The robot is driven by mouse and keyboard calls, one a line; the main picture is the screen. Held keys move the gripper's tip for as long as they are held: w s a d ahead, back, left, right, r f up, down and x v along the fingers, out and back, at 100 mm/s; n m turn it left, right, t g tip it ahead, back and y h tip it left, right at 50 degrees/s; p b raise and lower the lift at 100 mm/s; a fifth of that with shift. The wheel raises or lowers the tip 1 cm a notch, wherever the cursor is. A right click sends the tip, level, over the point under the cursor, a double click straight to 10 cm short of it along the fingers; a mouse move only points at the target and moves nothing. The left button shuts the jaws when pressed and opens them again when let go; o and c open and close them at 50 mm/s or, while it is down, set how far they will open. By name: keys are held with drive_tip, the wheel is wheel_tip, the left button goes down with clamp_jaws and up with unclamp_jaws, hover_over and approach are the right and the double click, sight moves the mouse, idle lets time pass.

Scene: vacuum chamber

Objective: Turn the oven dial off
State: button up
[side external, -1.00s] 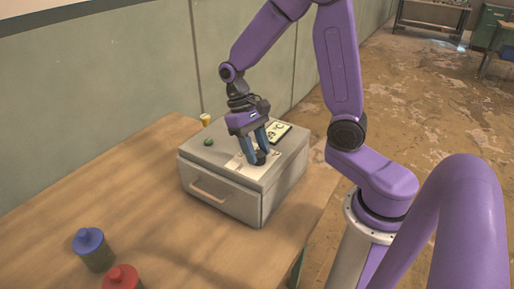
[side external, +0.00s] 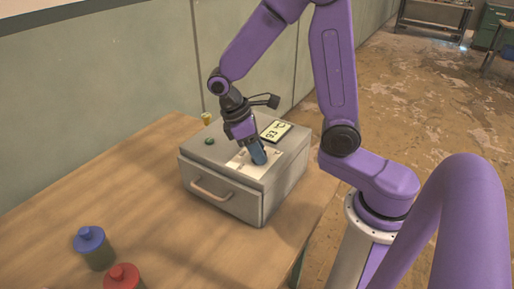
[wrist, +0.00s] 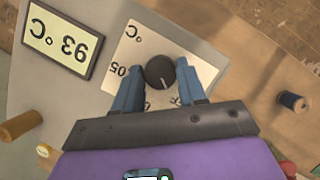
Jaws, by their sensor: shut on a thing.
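The oven (side external: 222,190) is a grey box with a front drawer handle, standing on the wooden table. Its dial (wrist: 160,71) is a round black knob with a light pointer line, on a pale scale plate (wrist: 133,50) on top. My gripper (wrist: 160,80) is shut on the dial, one blue finger on each side of it. In the side view my gripper (side external: 259,158) points down at the plate and hides the dial. The display (wrist: 62,42) beside the plate reads 93 °C and appears upside down in the wrist view.
A small yellow item (side external: 206,118) stands behind the oven. A blue-topped jar (side external: 92,248) and a red-topped jar (side external: 123,277) stand on the table (side external: 140,185) at the front left.

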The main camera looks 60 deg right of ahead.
drive_tip(key=shift+n, duration=0.5)
drive_tip(key=shift+t, duration=0.3)
drive_tip(key=o, duration=1)
drive_tip(key=shift+o, duration=0.2)
drive_tip(key=shift+h, duration=0.3)
drive_tip(key=v, duration=1.7)
drive_tip(key=shift+r, duration=0.2)
drive_tip(key=shift+f, duration=0.1)
drive_tip(key=s+f+n+t+y, duration=0.1)
drive_tip(key=s+f+n+y, duration=0.1)
drive_tip(key=s+f, duration=0.3)
drive_tip(key=s+d+f+n+t+y, duration=0.1)
drive_tip(key=s+f, duration=0.5)
drive_tip(key=s, duration=0.8)
drive_tip(key=shift+s+n+t+y, duration=0.3)
drive_tip(key=shift+n+t+y, duration=0.1)
drive_tip(key=shift+t, duration=0.2)
